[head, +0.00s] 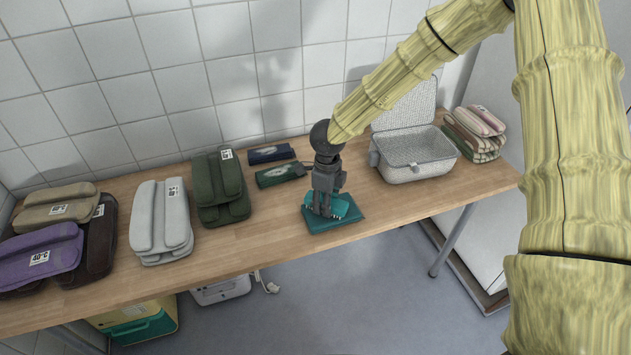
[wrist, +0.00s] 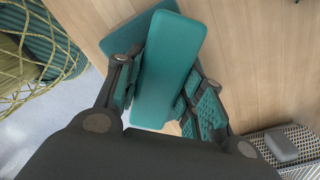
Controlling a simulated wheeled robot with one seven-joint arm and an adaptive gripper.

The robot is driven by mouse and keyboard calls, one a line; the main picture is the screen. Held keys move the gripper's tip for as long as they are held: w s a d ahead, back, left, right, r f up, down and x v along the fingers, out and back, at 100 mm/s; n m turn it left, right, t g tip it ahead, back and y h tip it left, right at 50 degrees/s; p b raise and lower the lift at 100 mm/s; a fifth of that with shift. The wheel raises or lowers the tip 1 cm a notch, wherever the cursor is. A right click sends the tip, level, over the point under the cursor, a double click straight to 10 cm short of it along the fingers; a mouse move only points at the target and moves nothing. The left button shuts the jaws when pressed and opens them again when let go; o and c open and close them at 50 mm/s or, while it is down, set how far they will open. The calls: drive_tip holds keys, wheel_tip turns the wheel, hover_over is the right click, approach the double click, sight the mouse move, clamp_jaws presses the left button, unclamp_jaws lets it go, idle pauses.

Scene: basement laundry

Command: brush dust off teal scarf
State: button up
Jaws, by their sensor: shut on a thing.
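The teal scarf (head: 325,223) lies flat and folded near the front edge of the wooden table in the head view. In the wrist view its darker teal edge (wrist: 127,38) shows behind a brighter teal block. That block looks like a brush (head: 345,207); in the head view a pale toothed edge shows along its left side. My gripper (head: 325,207) points down over the scarf, shut on the brush (wrist: 168,75), with one finger on each side. The brush overlaps the scarf; whether it touches is hidden. No dust is clear on the visible part of the scarf.
Small navy (head: 271,154) and green (head: 281,174) folded cloths with pale patches lie behind. An open wicker basket (head: 417,170) and striped cloths (head: 474,132) stand right. Grey (head: 160,222), dark green (head: 220,190) and purple (head: 40,255) folded textiles lie left. Some table left of the scarf is bare.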

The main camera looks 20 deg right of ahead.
sight(314, 214)
drive_tip(key=d+p, duration=0.3)
drive_tip(key=d, duration=0.3)
drive_tip(key=shift+w+d+r+p, duration=0.15)
drive_tip(key=shift+d+p, duration=0.05)
drive_tip(key=shift+p, duration=0.1)
drive_tip(key=shift+d+r+p, duration=0.1)
drive_tip(key=shift+d+p, duration=0.1)
drive_tip(key=shift+p, duration=0.25)
drive_tip(key=shift+a+f, duration=0.3)
drive_tip(key=shift+a, duration=0.25)
drive_tip(key=shift+a+r, duration=0.1)
drive_tip(key=shift+a, duration=0.8)
drive_tip(key=shift+s+a+p, duration=0.15)
drive_tip(key=shift+a+p, duration=0.05)
drive_tip(key=shift+a, duration=1.65)
drive_tip(key=shift+s+a+p, duration=0.15)
drive_tip(key=shift+a, duration=1.7)
wheel_tip(314, 214, up, 8)
drive_tip(key=p, duration=0.7)
